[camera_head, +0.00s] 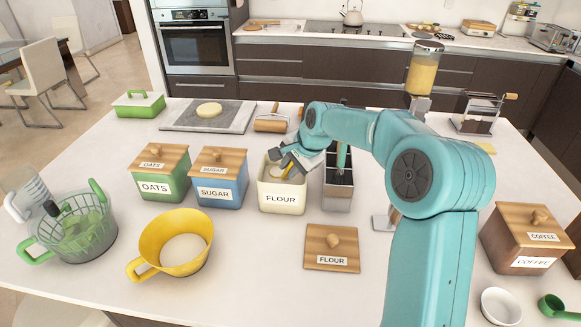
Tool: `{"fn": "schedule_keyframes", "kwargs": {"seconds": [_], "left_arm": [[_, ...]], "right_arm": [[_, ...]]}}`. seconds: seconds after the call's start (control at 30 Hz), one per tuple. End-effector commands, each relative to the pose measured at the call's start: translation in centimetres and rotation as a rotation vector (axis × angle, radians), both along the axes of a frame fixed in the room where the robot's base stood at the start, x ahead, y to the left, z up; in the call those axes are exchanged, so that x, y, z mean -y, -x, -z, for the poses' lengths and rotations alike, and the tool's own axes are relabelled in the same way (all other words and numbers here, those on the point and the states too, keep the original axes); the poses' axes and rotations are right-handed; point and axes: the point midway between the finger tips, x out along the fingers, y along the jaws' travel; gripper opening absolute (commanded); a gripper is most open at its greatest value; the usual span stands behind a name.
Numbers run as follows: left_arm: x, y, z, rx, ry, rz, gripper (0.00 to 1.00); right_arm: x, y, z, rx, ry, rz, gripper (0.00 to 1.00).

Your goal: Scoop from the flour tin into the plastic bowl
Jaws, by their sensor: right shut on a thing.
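The cream flour tin (283,198), labelled FLOUR, stands open mid-counter. Its wooden lid (332,262) lies flat on the counter in front and to the right. My right gripper (288,164) is at the tin's mouth, shut on what looks like a scoop. The arm and gripper hide most of the scoop, with only a yellowish part showing inside the tin. I cannot tell how much flour is on it. The yellow plastic bowl (150,250) with a handle stands at front left, with a pale round area inside. My left gripper is not in view.
The blue sugar tin (216,192) and green oats tin (160,187) stand left of the flour tin. A metal box (338,198) stands close on its right. A green colander (95,240) is left of the bowl. The counter between bowl and flour lid is clear.

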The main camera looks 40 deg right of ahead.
Motion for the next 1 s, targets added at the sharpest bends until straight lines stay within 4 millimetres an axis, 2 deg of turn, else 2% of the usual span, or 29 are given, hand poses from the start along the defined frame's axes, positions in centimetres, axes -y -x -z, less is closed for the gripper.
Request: {"fn": "schedule_keyframes", "kwargs": {"seconds": [0.03, 0.1, 0.6, 1.0], "left_arm": [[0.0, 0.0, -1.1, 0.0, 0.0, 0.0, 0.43], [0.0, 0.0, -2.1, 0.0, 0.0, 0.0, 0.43], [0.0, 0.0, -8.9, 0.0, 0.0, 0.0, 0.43], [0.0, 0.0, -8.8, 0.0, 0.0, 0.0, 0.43]], "right_arm": [[0.0, 0.0, -1.3, 0.003, 0.001, 0.0, 0.0], [0.0, 0.0, -2.5, 0.003, 0.001, 0.0, 0.0], [0.0, -0.1, -10.7, 0.003, 0.001, 0.0, 0.0], [0.0, 0.0, -10.7, 0.002, 0.001, 0.0, 0.0]]}}
